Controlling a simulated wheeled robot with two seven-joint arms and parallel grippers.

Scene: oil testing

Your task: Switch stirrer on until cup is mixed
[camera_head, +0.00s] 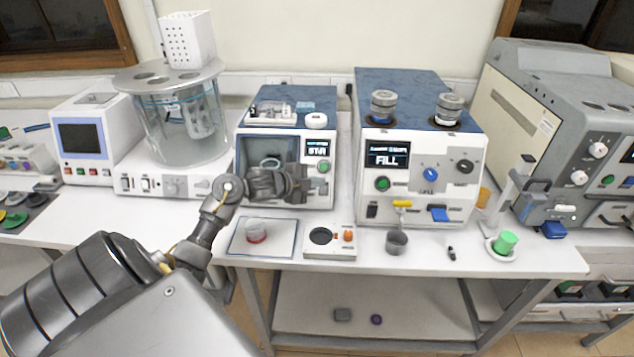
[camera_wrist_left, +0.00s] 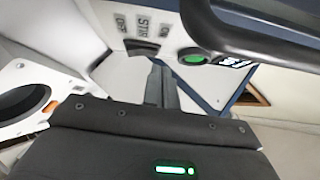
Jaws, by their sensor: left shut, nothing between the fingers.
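The stirrer machine (camera_head: 325,130) is a white box with a blue top, an open-fronted chamber, a small lit display and a green button (camera_head: 323,168). A clear round vessel (camera_head: 270,162) shows inside the chamber, partly hidden by my left arm; its contents cannot be made out. My left gripper (camera_head: 304,188) is shut and empty in front of the machine's lower right front. In the left wrist view, its closed fingers (camera_wrist_left: 161,84) point at the panel, just short of a dark switch (camera_wrist_left: 140,47) beside OFF, STIR and ON labels. The green button (camera_wrist_left: 191,58) is nearby. Contact is unclear.
A clear cup with a red bottom (camera_head: 256,232) stands on a mat (camera_head: 283,245) below my left arm. A small plate device (camera_head: 343,250) is beside it. The FILL machine (camera_head: 415,165) stands right; a glass bath (camera_head: 175,130) stands left.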

